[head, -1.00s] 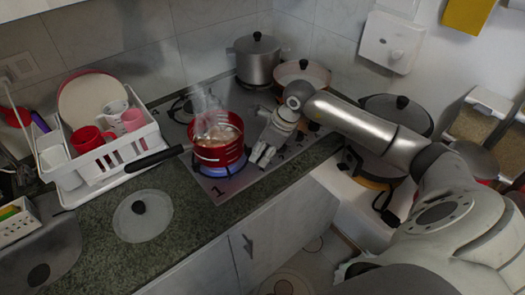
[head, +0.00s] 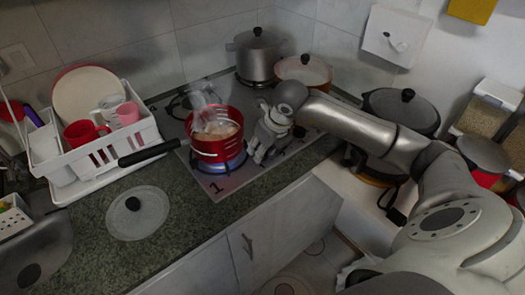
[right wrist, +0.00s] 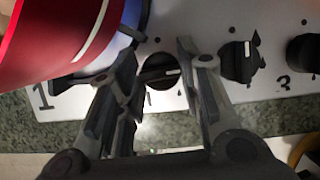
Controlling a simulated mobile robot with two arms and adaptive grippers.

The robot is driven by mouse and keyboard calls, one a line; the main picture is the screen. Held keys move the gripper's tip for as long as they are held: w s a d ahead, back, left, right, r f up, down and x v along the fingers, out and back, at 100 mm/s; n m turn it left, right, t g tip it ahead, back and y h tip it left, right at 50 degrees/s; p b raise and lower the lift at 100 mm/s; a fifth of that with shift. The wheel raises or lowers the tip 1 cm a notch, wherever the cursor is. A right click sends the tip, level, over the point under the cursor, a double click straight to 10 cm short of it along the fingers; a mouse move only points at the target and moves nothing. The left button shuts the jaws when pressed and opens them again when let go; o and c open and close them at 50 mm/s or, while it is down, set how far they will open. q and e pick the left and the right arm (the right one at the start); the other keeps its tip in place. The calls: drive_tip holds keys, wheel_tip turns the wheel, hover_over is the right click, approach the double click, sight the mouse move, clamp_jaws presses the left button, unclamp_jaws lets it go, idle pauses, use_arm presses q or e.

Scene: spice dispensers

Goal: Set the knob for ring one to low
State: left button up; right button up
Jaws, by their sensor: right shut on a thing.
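My right gripper (head: 258,152) reaches down to the stove's front strip, just right of the red pot (head: 217,135). In the right wrist view the fingers (right wrist: 160,75) are closed around a black knob (right wrist: 158,74). The knob's white mark lies nearly level and toward the right. A printed 1 (right wrist: 40,95) shows left of the fingers; it also shows in the head view (head: 216,188). A second knob (right wrist: 239,62), with its mark upward, and a third knob (right wrist: 303,53) stand to the right, near a printed 3. A finger hides part of the strip. My left gripper is not in view.
The red pot, steaming over a blue flame, is close beside my gripper. Its black handle (head: 150,152) points left over the counter. A lid (head: 138,212) lies on the counter. A grey pot (head: 257,55) and a shallow pan (head: 303,70) stand behind.

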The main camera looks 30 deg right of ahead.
drive_tip(key=shift+m+h+b, duration=0.3)
drive_tip(key=shift+m, duration=0.3)
drive_tip(key=shift+r, duration=0.1)
drive_tip(key=o, duration=1)
drive_tip(key=shift+o, duration=0.2)
drive_tip(key=v, duration=1.2)
